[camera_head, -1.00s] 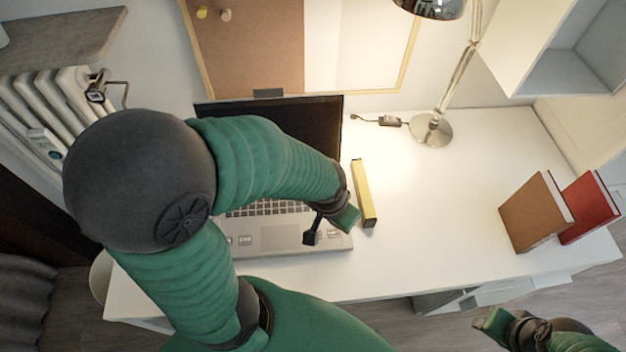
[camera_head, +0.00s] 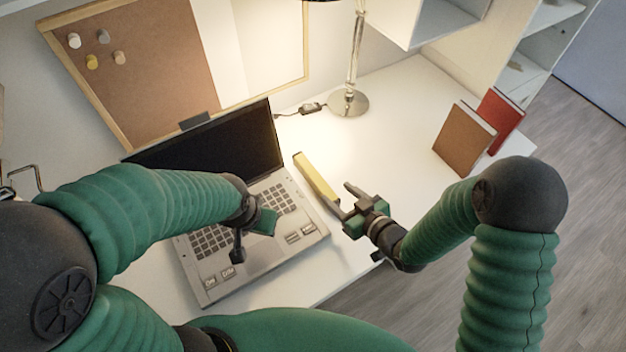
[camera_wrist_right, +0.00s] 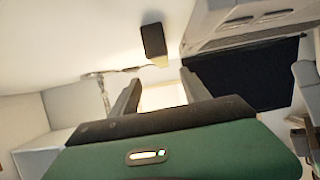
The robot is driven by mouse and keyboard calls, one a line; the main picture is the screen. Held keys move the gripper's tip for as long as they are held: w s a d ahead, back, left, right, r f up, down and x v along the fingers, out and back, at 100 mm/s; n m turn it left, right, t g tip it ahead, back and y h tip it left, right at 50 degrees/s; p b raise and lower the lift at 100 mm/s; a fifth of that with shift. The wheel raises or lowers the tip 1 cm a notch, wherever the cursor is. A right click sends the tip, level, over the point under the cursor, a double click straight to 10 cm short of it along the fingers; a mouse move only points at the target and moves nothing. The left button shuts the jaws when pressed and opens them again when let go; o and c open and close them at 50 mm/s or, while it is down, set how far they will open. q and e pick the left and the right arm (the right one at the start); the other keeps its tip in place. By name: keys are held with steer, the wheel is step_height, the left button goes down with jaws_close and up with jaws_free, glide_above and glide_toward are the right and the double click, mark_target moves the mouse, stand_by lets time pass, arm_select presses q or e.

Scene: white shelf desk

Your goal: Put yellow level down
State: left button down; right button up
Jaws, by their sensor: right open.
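The yellow level (camera_head: 316,180) is a long, narrow yellow bar with a dark end. It rests on the white desk just right of the laptop. My right gripper (camera_head: 340,197) is open and empty beside the level's near end, with its fingers pointing toward it. In the right wrist view, the level's dark end (camera_wrist_right: 153,40) shows beyond my spread fingers (camera_wrist_right: 160,77), with a gap between. My left gripper (camera_head: 252,230) is over the laptop keyboard, left of the level; its finger opening does not show clearly.
The open laptop (camera_head: 285,245) takes up the desk's left part. A lamp base (camera_head: 348,103) stands behind the level. A brown book (camera_head: 462,140) and a red book (camera_head: 503,115) stand at the right. The desk (camera_head: 400,125) between lamp and books is clear.

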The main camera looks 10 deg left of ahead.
mark_target(315, 177)
steer(key=x, duration=0.6)
steer(key=shift+w+d+f, duration=0.2)
steer(key=shift+d, duration=0.1)
steer(key=w+a, duration=0.1)
steer(key=w+a+f, duration=0.1)
steer(key=a, duration=0.1)
steer(key=w+a+b, duration=0.1)
steer(key=a, duration=0.1)
steer(key=shift+w+a+f, duration=0.1)
steer(key=shift+a+f, duration=0.05)
steer(key=shift+f, duration=0.2)
steer(key=shift+w+a+f, duration=0.15)
steer(key=shift+w, duration=0.1)
steer(key=shift+c, duration=0.8)
jaws_close()
